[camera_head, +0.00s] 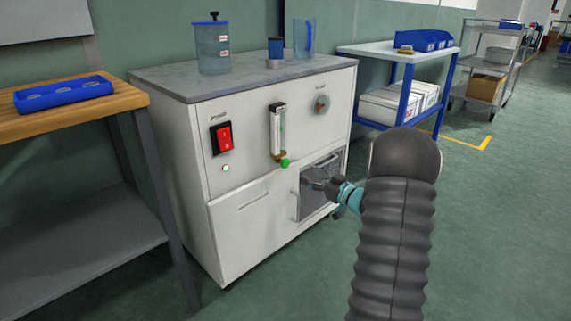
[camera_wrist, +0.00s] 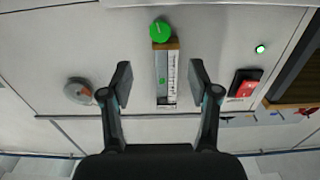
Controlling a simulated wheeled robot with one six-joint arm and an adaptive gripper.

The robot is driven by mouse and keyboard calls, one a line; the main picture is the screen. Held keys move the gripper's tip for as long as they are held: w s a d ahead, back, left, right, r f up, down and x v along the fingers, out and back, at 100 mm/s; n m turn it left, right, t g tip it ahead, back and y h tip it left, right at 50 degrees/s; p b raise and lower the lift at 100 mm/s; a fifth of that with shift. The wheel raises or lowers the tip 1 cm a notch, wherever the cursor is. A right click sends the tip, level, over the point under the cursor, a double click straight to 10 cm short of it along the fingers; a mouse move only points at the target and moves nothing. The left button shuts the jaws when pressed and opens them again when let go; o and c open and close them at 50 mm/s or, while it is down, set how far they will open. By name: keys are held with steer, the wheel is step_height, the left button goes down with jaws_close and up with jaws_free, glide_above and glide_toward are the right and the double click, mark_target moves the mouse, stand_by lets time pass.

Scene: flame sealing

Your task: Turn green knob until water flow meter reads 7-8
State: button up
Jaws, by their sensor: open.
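The green knob (camera_head: 285,162) sits at the lower end of the water flow meter (camera_head: 277,131) on the white cabinet's front. In the wrist view, which looks upside down, the green knob (camera_wrist: 161,31) is above the flow meter (camera_wrist: 166,76).
A red switch (camera_head: 222,138) with a lit green lamp (camera_head: 226,168) is left of the meter, and a round dial (camera_head: 322,103) is right. A dark recessed opening (camera_head: 316,195) is behind my gripper. Containers, including a blue-lidded jar (camera_head: 213,47), stand on the cabinet top (camera_head: 170,80).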

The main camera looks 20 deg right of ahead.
mark_target(287, 164)
steer(key=x, duration=1.2)
steer(key=shift+w+a, duration=0.15)
steer(key=shift+w, duration=0.15)
steer(key=shift+c, duration=0.2)
